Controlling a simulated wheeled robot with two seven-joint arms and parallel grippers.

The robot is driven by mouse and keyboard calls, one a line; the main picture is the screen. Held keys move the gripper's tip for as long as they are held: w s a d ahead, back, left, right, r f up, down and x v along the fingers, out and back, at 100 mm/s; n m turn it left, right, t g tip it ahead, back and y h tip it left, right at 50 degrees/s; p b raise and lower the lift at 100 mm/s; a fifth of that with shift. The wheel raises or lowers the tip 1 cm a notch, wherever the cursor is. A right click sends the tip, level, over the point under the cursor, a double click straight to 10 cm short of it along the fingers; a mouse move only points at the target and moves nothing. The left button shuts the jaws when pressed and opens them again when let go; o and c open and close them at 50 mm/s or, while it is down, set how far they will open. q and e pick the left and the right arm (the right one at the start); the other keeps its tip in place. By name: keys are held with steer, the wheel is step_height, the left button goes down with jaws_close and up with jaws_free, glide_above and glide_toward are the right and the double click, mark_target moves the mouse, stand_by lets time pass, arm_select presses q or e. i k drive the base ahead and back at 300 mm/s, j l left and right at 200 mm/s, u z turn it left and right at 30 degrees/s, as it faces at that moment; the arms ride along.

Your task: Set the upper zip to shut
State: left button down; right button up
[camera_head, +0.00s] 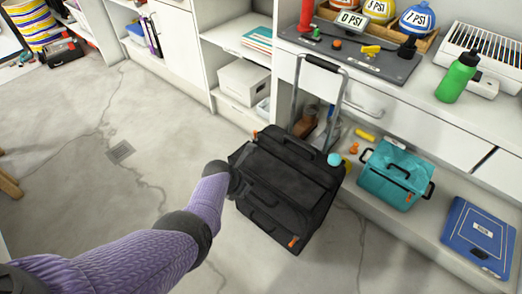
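A black suitcase (280,190) stands on the floor in front of the shelving, with its grey telescopic handle (344,98) raised. An orange pull tab (293,242) shows low on its front right, and a small orange tab (255,134) at its far left edge. I cannot tell which tab belongs to the upper zip, nor how far that zip is open. My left gripper (240,186) is at the suitcase's left side, close to or touching it. Its dark fingers blend into the black fabric, so their opening is unclear. My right gripper is out of view.
A teal bag (393,176) and a blue flat case (478,238) lie on the low shelf at right. A cyan ball (334,159) is close to the suitcase's right side. A counter (460,118) overhangs behind.

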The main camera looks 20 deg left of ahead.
mark_target(255, 135)
steer(key=k+j, duration=0.25)
steer(key=k, duration=0.2)
steer(key=k+j, duration=0.25)
steer(key=k, duration=0.25)
